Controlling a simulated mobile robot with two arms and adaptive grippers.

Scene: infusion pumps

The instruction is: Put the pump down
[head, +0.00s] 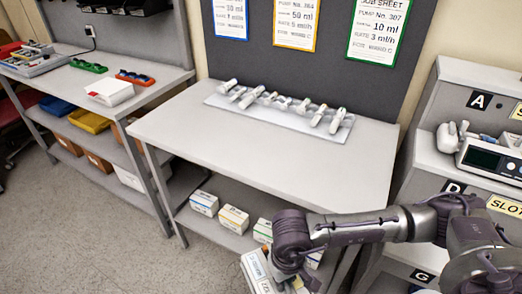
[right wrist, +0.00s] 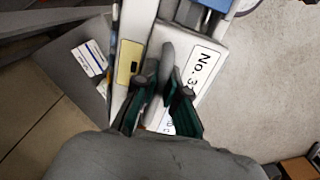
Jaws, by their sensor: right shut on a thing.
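The pump (head: 256,273) is a white case with a large printed label, seen at the bottom of the head view. In the right wrist view the pump (right wrist: 212,42) fills the upper middle, with a label starting "No. 3"; the rest is cut off or covered. My right gripper (right wrist: 164,80) has its dark green fingers shut on a light grey part of the pump. In the head view, my right gripper (head: 290,272) is low in front of the middle table and holds the pump below tabletop height. My left gripper is not in view.
The middle table (head: 200,125) has a clear front half; a tray (head: 215,100) of several syringes lies at its back. White boxes (head: 233,219) stand on its lower shelf. At right is a slotted rack (head: 440,165) with another pump (head: 490,158). Job sheets (head: 297,22) hang behind.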

